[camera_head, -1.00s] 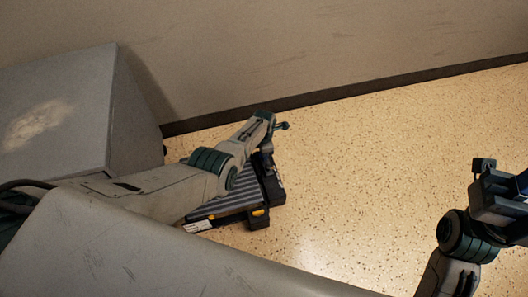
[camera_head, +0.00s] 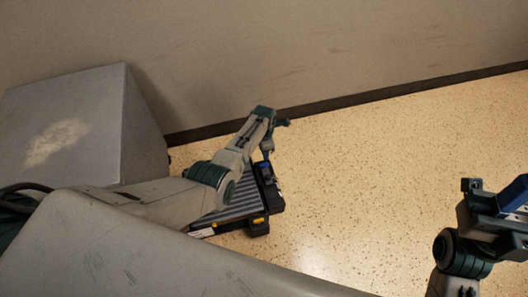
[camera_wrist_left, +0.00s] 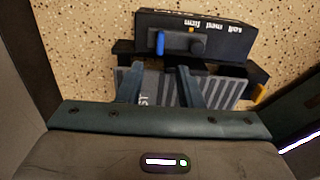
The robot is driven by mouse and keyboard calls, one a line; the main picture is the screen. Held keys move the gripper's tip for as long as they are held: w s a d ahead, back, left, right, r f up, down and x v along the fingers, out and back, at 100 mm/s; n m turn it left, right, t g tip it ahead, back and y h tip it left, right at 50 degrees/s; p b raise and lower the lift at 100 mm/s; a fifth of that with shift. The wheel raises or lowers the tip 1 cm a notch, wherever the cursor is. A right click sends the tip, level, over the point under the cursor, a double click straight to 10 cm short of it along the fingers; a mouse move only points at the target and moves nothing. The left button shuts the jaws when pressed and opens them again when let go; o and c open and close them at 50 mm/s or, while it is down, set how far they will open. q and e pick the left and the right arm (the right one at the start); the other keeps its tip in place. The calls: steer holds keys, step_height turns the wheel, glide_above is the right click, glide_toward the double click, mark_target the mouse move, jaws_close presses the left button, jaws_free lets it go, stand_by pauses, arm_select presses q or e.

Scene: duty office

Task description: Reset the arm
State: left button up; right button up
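My left arm reaches in from the left in the head view. Its gripper (camera_head: 267,155) points down over a low floor machine with a grey ribbed deck (camera_head: 240,200) and a black control panel. In the left wrist view the two fingers (camera_wrist_left: 158,78) stand apart, with only the ribbed deck (camera_wrist_left: 215,90) seen between them. The panel (camera_wrist_left: 235,35) carries a blue knob (camera_wrist_left: 161,43) and white lettering, just beyond the fingertips. Whether the fingers touch the machine I cannot tell. My right arm is at the right edge; its gripper is partly cut off, with a blue part (camera_head: 514,194) there.
A grey box-shaped cabinet (camera_head: 100,120) with a worn patch stands at the left by the wall (camera_head: 330,50). A dark skirting (camera_head: 400,97) runs along the wall. The speckled floor (camera_head: 370,180) between the machine and my right arm is clear.

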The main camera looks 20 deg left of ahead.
arm_select(q)
steer(key=shift+r, duration=0.65)
